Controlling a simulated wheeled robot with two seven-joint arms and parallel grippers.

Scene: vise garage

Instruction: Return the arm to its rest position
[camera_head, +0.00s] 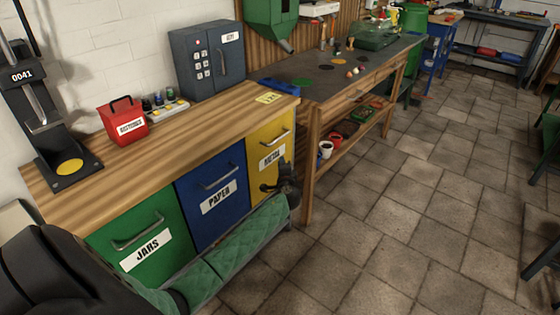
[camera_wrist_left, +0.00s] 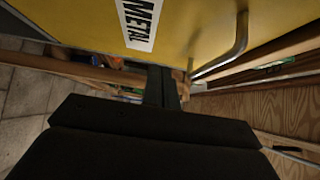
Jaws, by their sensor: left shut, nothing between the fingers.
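My left arm comes in from the lower left in the head view, with a green quilted sleeve along the fronts of the bins. My left gripper (camera_head: 270,187) is dark, shut and empty, in front of the lower part of the yellow METAL bin (camera_head: 285,133). In the left wrist view my left gripper (camera_wrist_left: 172,102) points towards the yellow bin (camera_wrist_left: 80,20) and its metal handle (camera_wrist_left: 232,52). I cannot tell whether the gripper touches the bin front. My right gripper is in neither view.
The green JARS bin (camera_head: 115,225) and blue PAPER bin (camera_head: 200,180) sit under the wooden counter (camera_head: 200,120). On it stand a red box (camera_head: 122,120), a grey keypad safe (camera_head: 205,60) and a black press (camera_head: 60,130). A dark workbench (camera_head: 325,80) stands beyond.

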